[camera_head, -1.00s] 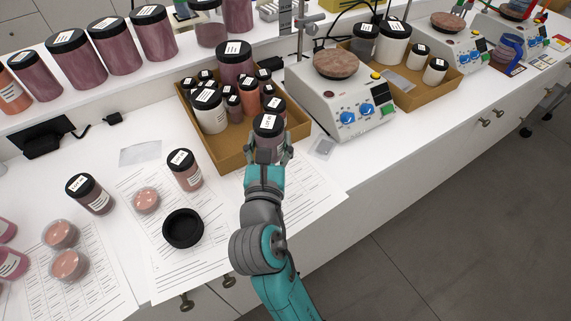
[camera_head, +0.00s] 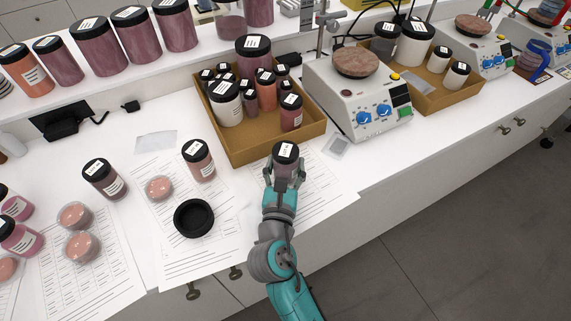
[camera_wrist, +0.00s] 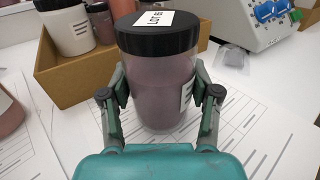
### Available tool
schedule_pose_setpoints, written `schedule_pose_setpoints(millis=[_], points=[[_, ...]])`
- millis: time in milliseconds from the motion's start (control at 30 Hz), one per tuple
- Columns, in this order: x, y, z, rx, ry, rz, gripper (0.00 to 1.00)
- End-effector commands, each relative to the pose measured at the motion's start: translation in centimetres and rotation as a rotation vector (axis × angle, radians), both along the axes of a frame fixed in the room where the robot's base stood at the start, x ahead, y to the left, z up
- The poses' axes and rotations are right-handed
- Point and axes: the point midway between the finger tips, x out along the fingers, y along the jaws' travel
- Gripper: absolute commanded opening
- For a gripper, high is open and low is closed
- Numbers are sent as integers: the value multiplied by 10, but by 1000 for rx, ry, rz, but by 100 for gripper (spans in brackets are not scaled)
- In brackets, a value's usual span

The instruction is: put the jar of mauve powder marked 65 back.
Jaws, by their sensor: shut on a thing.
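A jar of mauve powder (camera_head: 285,159) with a black lid and white label is between the fingers of my gripper (camera_head: 284,178). It also shows upright in the wrist view (camera_wrist: 162,85), with a finger against each side; my gripper (camera_wrist: 160,100) is shut on it. The lid label's number is too small to read surely. The jar is in front of the brown cardboard tray (camera_head: 232,149), outside its front wall, above or on the printed sheets (camera_head: 325,187); I cannot tell whether it touches them. The tray holds several jars, including a white one (camera_head: 228,108).
Two dark-lidded jars (camera_head: 103,180) (camera_head: 199,160), a black lid or ring (camera_head: 194,218) and pink dishes (camera_head: 159,188) lie to the left. Large jars (camera_head: 130,35) line the back shelf. The sheet right of my gripper is clear.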

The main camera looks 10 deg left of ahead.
Motion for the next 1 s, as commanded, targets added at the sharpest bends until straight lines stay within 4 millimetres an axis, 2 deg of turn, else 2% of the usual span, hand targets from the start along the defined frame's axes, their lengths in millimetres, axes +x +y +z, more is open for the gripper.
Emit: schedule_pose_setpoints(millis=[200,233,300,333,733,867,1000], points=[[0,0,-3,-1,0,0,20],[0,0,-3,-1,0,0,67],[0,0,-3,0,0,0,84],[0,0,-3,0,0,0,87],[-1,0,1,0,0,0,87],[-18,0,0,-2,1,2,87],[-46,1,-1,-3,2,5,87]])
